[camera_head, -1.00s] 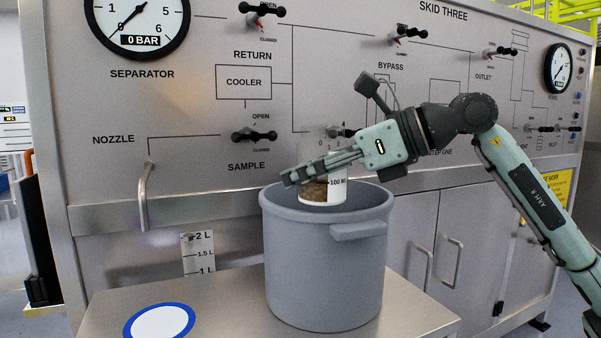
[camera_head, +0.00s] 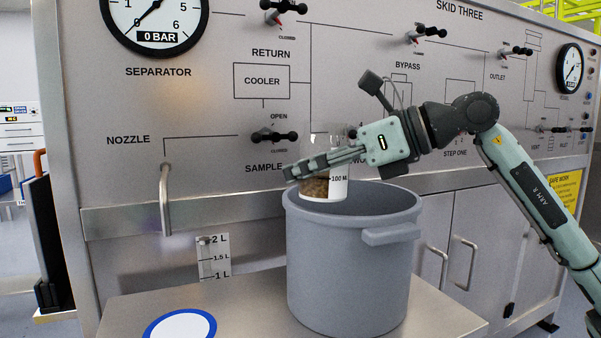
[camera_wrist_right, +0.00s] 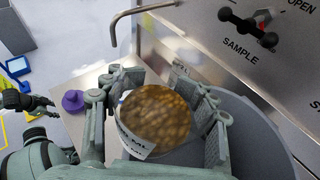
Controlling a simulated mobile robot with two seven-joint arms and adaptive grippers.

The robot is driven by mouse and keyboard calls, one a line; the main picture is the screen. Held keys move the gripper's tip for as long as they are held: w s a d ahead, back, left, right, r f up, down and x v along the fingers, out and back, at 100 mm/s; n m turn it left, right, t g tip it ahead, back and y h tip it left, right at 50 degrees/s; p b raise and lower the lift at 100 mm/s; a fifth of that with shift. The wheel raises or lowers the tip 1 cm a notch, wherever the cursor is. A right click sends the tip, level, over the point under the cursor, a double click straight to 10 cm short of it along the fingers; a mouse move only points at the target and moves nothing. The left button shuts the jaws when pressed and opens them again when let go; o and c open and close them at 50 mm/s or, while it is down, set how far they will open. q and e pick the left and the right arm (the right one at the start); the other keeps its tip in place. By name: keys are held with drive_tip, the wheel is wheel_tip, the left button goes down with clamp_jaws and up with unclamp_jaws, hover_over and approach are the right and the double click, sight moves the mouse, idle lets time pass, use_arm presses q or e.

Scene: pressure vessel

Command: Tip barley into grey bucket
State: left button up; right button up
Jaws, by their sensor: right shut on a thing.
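My right gripper (camera_head: 306,170) is shut on a clear beaker (camera_head: 338,188) with a white "100 ML" label. The beaker is upright and holds brown barley grains (camera_head: 314,188). The barley also shows from above in the right wrist view (camera_wrist_right: 157,115), between the two fingers. The grey bucket (camera_head: 347,265) stands on a steel table. The beaker's base is at the bucket's mouth, towards the left part of the rim. The bucket's inside is mostly hidden. A dark gripper (camera_wrist_right: 20,100), apparently my left one, shows at the left edge of the wrist view; its jaw state is unclear.
The skid panel with valves (camera_head: 274,136) rises close behind the bucket. A bent nozzle pipe (camera_head: 165,200) hangs to its left. A white disc with a blue rim (camera_head: 180,328) lies on the table (camera_head: 250,310). A purple object (camera_wrist_right: 73,101) shows in the wrist view.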

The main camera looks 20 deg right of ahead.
drive_tip(key=shift+w+d+r+m, duration=0.15)
drive_tip(key=shift+d+r+m, duration=0.05)
drive_tip(key=shift+m, duration=0.2)
drive_tip(key=shift+f+y, duration=0.15)
drive_tip(key=shift+y, duration=0.25)
drive_tip(key=shift+w+d+f+m+b, duration=0.1)
drive_tip(key=shift+d+m+b, duration=0.1)
drive_tip(key=shift+m+b, duration=0.35)
drive_tip(key=shift+f+y, duration=0.1)
drive_tip(key=shift+y, duration=0.2)
drive_tip(key=shift+w+d+m, duration=0.1)
drive_tip(key=shift+d+m, duration=0.05)
drive_tip(key=shift+m, duration=0.1)
use_arm(q)
drive_tip(key=r, duration=0.3)
drive_tip(key=shift+d+r+t, duration=0.2)
drive_tip(key=shift+d+t, duration=0.1)
drive_tip(key=shift+d, duration=0.05)
use_arm(e)
drive_tip(key=shift+g, duration=0.3)
